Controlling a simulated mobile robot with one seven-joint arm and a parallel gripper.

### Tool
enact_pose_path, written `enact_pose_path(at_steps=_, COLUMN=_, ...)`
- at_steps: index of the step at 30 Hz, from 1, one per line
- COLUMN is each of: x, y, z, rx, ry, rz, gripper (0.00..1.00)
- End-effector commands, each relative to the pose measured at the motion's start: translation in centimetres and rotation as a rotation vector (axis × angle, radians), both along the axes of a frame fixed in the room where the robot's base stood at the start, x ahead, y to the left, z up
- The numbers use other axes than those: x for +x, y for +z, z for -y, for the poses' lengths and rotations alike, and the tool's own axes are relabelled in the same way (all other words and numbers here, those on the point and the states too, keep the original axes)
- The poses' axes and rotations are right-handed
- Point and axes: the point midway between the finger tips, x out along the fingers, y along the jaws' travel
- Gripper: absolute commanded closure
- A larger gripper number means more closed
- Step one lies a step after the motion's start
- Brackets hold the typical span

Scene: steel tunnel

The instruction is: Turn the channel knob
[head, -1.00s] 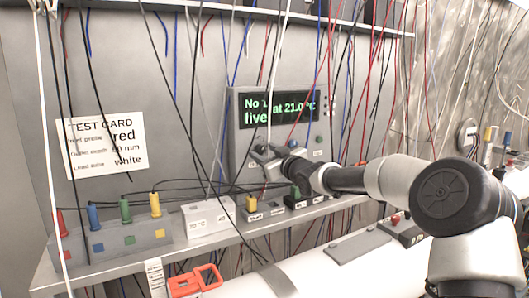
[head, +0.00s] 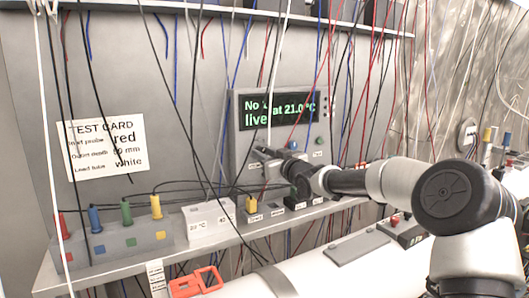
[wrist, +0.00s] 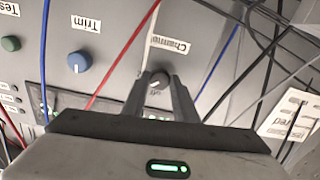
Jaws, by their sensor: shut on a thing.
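The channel knob (wrist: 159,80) is small and dark with a pale pointer mark. It sits under the "Channel" label (wrist: 170,45), which appears upside down in the wrist view. My gripper (wrist: 160,88) has its two fingers on either side of the knob and is shut on it. In the head view my gripper (head: 262,154) reaches the lower left of the grey panel (head: 236,130) and hides the knob. The panel's display (head: 282,110) shows green text reading partly "No", "at 21.0°C" and "live".
The blue Trim knob (wrist: 78,62) and green Test knob (wrist: 11,43) are beside it. Wires hang close around my gripper, including a red wire (wrist: 113,65) and a blue wire (wrist: 222,65). Below is a shelf with a plug block (head: 120,242) and a white box (head: 208,222).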

Motion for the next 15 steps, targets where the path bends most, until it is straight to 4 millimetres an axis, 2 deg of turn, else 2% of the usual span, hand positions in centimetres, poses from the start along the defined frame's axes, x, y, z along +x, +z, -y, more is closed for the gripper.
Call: enact_pose_path(at_steps=15, x=-0.02, y=0.05, z=-0.01, rx=0.318, ry=0.0, rz=-0.215, gripper=0.96)
